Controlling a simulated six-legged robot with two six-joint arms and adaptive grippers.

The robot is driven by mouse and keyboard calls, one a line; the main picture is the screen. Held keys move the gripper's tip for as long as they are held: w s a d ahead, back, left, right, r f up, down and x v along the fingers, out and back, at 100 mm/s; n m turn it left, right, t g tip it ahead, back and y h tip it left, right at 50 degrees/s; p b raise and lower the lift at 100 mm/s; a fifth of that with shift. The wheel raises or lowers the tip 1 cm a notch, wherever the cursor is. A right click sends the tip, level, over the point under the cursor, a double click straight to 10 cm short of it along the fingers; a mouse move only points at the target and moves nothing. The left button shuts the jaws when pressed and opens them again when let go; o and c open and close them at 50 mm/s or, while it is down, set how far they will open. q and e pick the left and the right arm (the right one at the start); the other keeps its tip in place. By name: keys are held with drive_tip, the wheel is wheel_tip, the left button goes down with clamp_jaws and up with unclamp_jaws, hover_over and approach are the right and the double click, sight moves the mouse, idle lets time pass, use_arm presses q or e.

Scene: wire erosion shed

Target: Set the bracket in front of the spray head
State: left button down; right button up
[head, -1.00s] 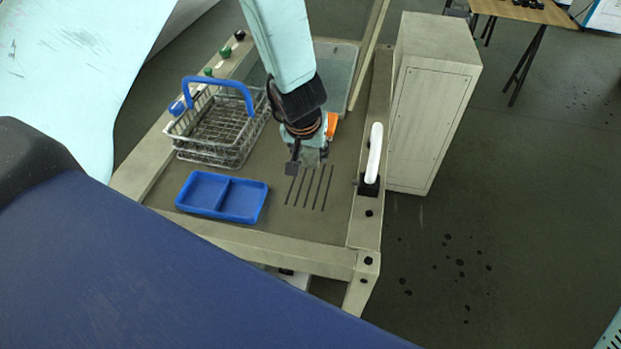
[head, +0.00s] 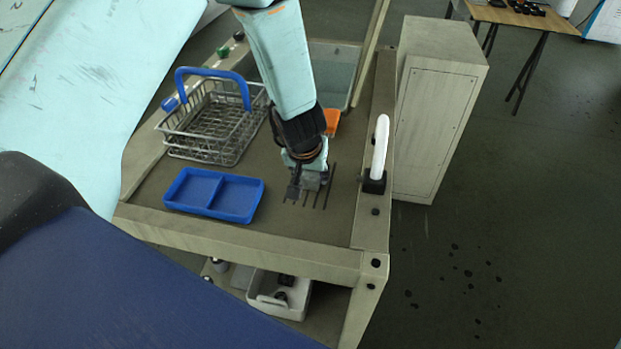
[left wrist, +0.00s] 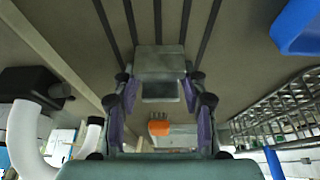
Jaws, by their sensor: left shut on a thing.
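The bracket (left wrist: 160,60) is a small grey block with a square opening, held between the purple pads of my left gripper (left wrist: 160,98). In the head view my left gripper (head: 307,190) is low over the dark slots of the bench; the bracket there is small and partly hidden by the fingers. I cannot tell whether it touches the surface. What looks like the spray head (head: 374,182) is a black block with a short nozzle pointing left and a white curved hose (head: 380,148), on the bench's right rail. The bracket is left of it. My right gripper is not in view.
A blue two-part tray (head: 236,218) lies left of the gripper, with a wire basket (head: 190,148) with a blue handle behind it. An orange item (head: 331,121) and a clear bin (head: 346,62) are farther back. A grey cabinet (head: 430,130) stands right of the bench.

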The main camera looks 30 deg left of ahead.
use_arm(q)
drive_tip(key=shift+r, duration=0.15)
drive_tip(key=shift+s+d, duration=0.1)
drive_tip(key=shift+s, duration=0.1)
drive_tip(key=c, duration=0.7)
unclamp_jaws()
drive_tip(key=shift+w+f, duration=0.1)
drive_tip(key=shift+f, duration=0.15)
drive_tip(key=shift+r, duration=0.2)
drive_tip(key=shift+r, duration=0.25)
drive_tip(key=p+v, duration=0.5)
drive_tip(key=v, duration=0.6)
drive_tip(key=shift+r, duration=0.3)
drive_tip(key=shift+s+d, duration=0.1)
drive_tip(key=shift+s, duration=0.2)
